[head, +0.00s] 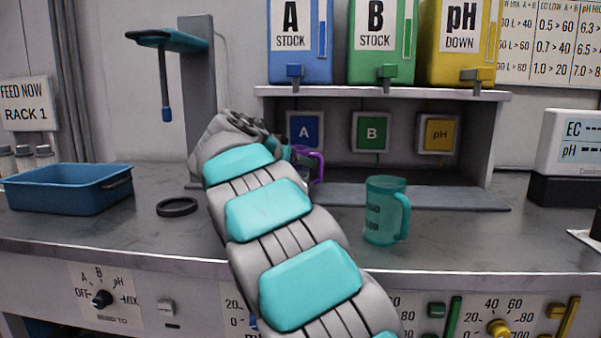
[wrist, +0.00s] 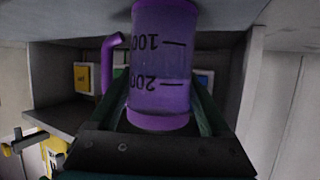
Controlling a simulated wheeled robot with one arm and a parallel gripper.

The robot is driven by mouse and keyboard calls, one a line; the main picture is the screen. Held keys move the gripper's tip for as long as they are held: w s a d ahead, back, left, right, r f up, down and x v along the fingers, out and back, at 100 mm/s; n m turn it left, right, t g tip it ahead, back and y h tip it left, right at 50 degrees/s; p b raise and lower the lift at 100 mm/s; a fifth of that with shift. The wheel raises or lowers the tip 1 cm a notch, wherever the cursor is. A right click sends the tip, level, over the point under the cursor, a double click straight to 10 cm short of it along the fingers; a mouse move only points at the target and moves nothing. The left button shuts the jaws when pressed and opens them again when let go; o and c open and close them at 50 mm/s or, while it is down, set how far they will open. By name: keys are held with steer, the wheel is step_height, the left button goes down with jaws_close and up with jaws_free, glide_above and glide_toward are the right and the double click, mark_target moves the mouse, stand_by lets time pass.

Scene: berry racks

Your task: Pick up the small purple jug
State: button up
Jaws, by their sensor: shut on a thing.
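The small purple jug (wrist: 162,65) fills the middle of the wrist view, with dark markings reading 100 and 200 and a handle at the left. It appears upside down in that view. My gripper (wrist: 160,112) is shut on the jug, one finger on each side of its body. In the head view, my arm hides most of the jug; only its purple handle (head: 316,165) shows past the end of my arm. I cannot tell from the head view whether the jug touches the counter.
A teal jug (head: 381,211) stands on the counter right of my arm. A blue tray (head: 68,190) and a black ring (head: 177,207) are at left. Behind is a shelf (head: 385,92) bearing blue, green and yellow tanks. A post with a teal arm (head: 170,40) rises behind my gripper.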

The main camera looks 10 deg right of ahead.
jaws_close()
steer(key=shift+r, duration=0.15)
step_height(320, 180, up, 10)
steer(key=p, duration=0.1)
stand_by(0.9)
